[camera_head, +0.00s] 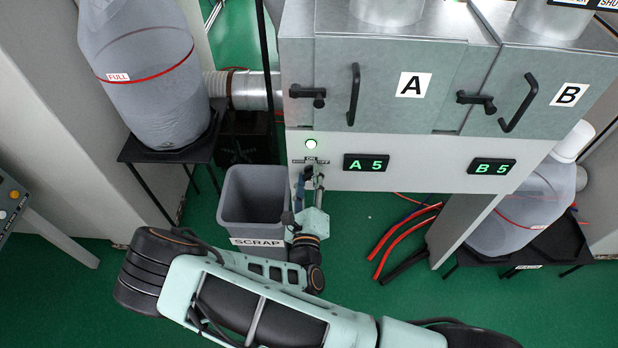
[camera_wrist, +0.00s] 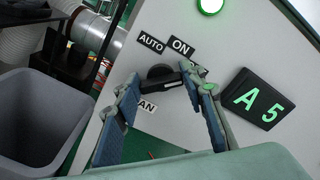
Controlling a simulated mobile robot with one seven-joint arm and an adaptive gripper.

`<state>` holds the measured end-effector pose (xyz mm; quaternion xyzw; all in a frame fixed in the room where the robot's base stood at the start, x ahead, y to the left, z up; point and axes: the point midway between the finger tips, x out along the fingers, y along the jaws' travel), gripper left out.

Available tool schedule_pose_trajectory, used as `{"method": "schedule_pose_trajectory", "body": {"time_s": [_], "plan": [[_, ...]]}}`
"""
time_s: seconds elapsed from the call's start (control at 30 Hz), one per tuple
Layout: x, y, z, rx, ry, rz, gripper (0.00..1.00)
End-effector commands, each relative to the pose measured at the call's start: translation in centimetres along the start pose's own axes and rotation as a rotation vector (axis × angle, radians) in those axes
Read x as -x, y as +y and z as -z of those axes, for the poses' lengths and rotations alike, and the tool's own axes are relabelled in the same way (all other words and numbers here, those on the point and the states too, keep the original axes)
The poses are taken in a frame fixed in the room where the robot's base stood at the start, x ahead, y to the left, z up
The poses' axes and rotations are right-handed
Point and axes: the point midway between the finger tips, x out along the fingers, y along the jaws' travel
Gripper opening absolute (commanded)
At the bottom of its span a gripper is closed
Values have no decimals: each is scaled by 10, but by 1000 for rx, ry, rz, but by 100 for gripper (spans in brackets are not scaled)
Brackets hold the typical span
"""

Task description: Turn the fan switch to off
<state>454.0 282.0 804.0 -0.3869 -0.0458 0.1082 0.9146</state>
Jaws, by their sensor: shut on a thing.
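The fan switch (camera_wrist: 160,72) is a black rotary knob on the pale cabinet front in the wrist view. An AUTO label (camera_wrist: 151,43) and an ON label (camera_wrist: 181,46) sit above it. A label ending in "AN" shows below it, and another at its right is mostly hidden behind a finger. My gripper (camera_wrist: 160,80) has its two blue-padded fingers on either side of the knob's bar, closed on it. The knob's pointing direction is hard to tell. In the head view my gripper (camera_head: 308,183) is against the cabinet below the green lamp, hiding most of the switch.
A lit green lamp (camera_head: 311,144) is above the switch. The A 5 display (camera_head: 366,163) is to its right. A grey SCRAP bin (camera_head: 253,197) stands close to the left of my gripper. Red and black hoses (camera_head: 395,235) lie on the green floor at right.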

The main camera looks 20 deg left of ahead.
Motion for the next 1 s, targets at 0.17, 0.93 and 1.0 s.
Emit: {"method": "schedule_pose_trajectory", "body": {"time_s": [0.17,0.93,1.0], "plan": [[0,0,0,1,-2,1,49],[73,1,0,1,-1,-3,55],[87,0,0,2,-1,-2,55]]}}
